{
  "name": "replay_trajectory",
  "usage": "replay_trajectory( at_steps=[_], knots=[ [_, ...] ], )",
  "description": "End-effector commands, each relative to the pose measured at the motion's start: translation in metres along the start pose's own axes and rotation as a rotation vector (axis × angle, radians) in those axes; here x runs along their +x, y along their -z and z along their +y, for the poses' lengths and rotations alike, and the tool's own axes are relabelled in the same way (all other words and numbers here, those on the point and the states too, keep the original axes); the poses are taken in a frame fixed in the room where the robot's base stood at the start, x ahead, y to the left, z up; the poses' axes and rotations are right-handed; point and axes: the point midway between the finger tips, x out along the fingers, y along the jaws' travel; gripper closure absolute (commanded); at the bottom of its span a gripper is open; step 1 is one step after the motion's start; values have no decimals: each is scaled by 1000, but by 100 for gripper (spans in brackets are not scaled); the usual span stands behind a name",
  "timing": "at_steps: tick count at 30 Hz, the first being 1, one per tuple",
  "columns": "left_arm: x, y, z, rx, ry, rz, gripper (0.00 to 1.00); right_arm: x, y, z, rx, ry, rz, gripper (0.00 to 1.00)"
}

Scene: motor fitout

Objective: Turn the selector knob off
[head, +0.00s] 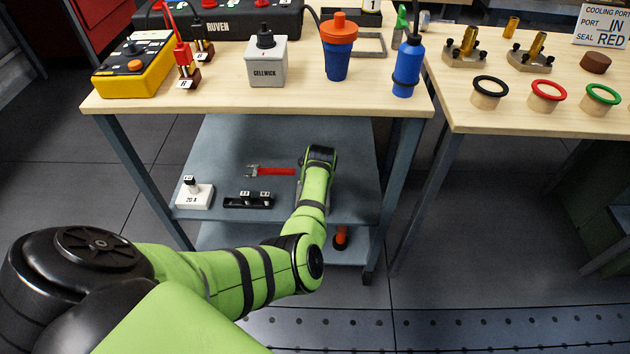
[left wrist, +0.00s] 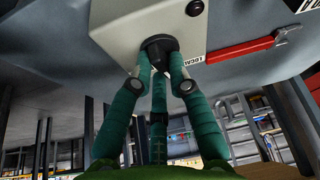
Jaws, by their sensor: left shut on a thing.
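In the left wrist view a black knob (left wrist: 158,45) sticks out of the face of a pale box (left wrist: 125,24). My left gripper (left wrist: 160,68) has its green fingers closed around this knob. The fingers cover much of the knob, so I cannot tell which way it points. A small label (left wrist: 193,61) beside the knob is upside down and hard to read. In the head view my left arm reaches down to the lower shelf (head: 237,150) and hides the gripper and most of the box. My right gripper is in neither view.
A red-handled wrench (head: 270,171) lies left of my arm on the shelf, with a black strip (head: 248,201) and a white switch box (head: 194,196). The tabletop (head: 225,103) above holds a grey Gellwick box (head: 266,64), a blue cup (head: 338,62) and a blue bottle (head: 407,70).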

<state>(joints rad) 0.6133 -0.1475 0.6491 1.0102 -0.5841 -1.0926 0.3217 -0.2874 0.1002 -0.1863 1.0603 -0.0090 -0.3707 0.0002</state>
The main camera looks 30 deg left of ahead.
Motion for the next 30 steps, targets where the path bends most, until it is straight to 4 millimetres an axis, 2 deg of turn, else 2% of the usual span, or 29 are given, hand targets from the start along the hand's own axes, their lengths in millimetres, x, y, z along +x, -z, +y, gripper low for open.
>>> replay_trajectory(
  at_steps=[12, 29, 30],
  knots=[
    [-1, 1, -3, 147, -57, 1, 100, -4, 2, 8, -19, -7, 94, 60],
    [0, 0, -2, 168, -67, 2, 100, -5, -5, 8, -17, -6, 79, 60],
    [0, 0, -2, 168, -67, 2, 71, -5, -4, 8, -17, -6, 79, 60]
  ],
)
